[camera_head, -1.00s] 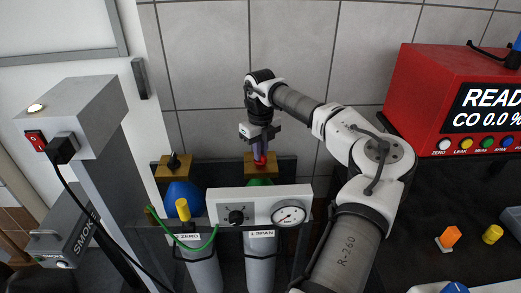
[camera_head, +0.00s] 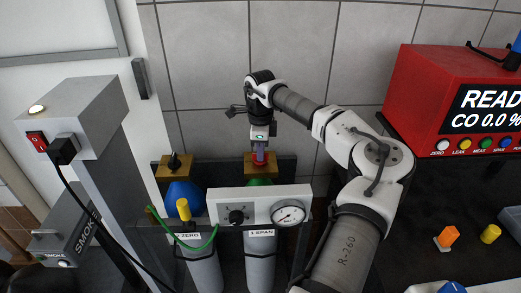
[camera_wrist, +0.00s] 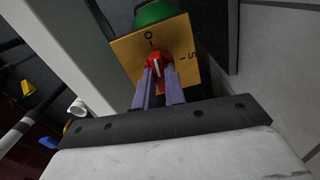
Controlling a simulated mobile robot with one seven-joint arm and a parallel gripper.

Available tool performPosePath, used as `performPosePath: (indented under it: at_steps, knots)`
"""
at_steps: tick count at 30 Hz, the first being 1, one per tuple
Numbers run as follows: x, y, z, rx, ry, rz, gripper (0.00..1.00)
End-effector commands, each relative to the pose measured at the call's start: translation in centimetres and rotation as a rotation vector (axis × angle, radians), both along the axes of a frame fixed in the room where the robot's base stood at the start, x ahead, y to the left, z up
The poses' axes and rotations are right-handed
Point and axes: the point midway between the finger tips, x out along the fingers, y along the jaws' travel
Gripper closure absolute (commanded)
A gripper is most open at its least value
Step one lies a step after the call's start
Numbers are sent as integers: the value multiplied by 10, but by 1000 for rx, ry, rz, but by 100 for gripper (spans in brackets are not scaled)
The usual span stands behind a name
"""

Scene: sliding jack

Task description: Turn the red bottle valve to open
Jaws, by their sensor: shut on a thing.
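The red valve (camera_head: 260,162) sits on the brass block on top of the green-shouldered bottle marked "1 SPAN". My gripper (camera_head: 260,152) points down onto it from above. In the wrist view, the red valve (camera_wrist: 156,62) shows between the two purple finger tips of my gripper (camera_wrist: 157,75), on a yellow plate (camera_wrist: 125,50) with the marks O, I and S. A white line runs along the valve's top. The fingers are shut on the valve, and their tips hide part of its sides.
A grey panel with a black knob (camera_head: 236,217) and a round gauge (camera_head: 289,215) stands in front of the bottles. The blue-shouldered bottle (camera_head: 183,195) with a black valve (camera_head: 174,161) is at left. A red analyser (camera_head: 425,95) stands at right. A tiled wall is close behind.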

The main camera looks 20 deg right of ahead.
Motion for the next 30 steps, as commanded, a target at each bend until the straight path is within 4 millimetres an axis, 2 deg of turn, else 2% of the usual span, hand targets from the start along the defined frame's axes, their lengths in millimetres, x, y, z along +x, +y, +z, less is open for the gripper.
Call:
performPosePath:
  at_steps: [9, 24, 25, 30]
  knots:
    - [1, 1, 2, 2, -5, 109, 100]
    - [1, 1, 2, 1, -5, 127, 100]
    - [1, 1, 2, 1, -5, 127, 87]
    - [1, 1, 1, 1, -3, 126, 66]
